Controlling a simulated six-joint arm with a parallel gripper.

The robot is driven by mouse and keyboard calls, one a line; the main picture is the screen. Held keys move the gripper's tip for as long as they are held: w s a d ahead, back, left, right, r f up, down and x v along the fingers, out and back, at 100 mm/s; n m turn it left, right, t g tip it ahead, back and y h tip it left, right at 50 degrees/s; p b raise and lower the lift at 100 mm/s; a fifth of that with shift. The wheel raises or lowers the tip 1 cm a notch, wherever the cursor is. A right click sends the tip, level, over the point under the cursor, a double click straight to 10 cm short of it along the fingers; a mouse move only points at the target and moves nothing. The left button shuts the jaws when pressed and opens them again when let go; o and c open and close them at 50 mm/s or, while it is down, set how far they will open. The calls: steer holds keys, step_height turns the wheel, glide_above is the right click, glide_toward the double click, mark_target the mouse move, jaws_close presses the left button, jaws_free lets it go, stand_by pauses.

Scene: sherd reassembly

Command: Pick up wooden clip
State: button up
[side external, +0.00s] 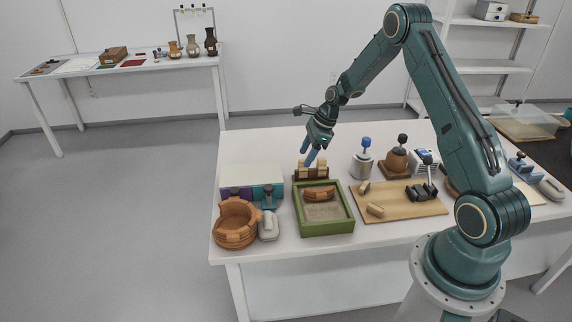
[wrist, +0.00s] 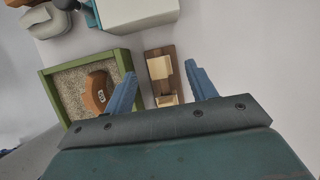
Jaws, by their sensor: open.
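Two pale wooden clips stand on a brown wooden rack (side external: 311,178) behind the green sand tray. In the wrist view, one wooden clip (wrist: 160,68) lies between my fingers, and a second clip (wrist: 167,99) is lower on the rack, closer to the gripper's body. I cannot tell which one the task means. My gripper (side external: 309,160) points down at the rack with its blue fingers apart and empty. In the wrist view its fingertips (wrist: 160,70) lie on either side of the rack. The fingers partly hide the clips in the side view.
The green sand tray (side external: 328,229) holds an orange sherd (side external: 319,193). To its left are a reassembled clay pot (side external: 236,224) and a pale box (side external: 251,176) with purple and teal fronts.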

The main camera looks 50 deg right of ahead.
mark_target(303, 160)
steer(key=shift+f, duration=0.15)
steer(key=shift+x, duration=2.55)
steer(key=shift+a, duration=0.1)
steer(key=c, duration=0.8)
